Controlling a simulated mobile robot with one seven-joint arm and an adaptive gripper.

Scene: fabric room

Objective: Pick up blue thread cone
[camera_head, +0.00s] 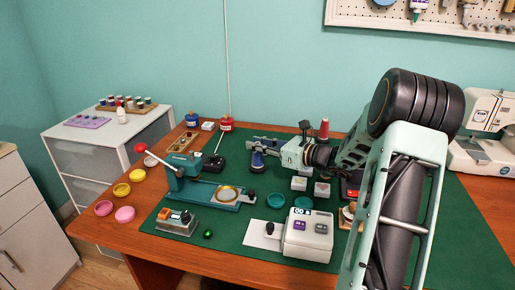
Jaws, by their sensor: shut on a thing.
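The blue thread cone (257,160) is near the middle of the table, at the end of my gripper. My gripper (262,148) reaches in from the right, lying nearly level, and is shut on the blue cone. The gripper fingers hide part of the cone. I cannot tell whether the cone's base touches the green mat.
A dark stand (213,164) is left of my gripper, and a red thread cone (323,129) is behind it. A teal press (205,188) with a red-knobbed lever and a white machine (308,235) stand in front. White boxes (299,184) sit below my wrist.

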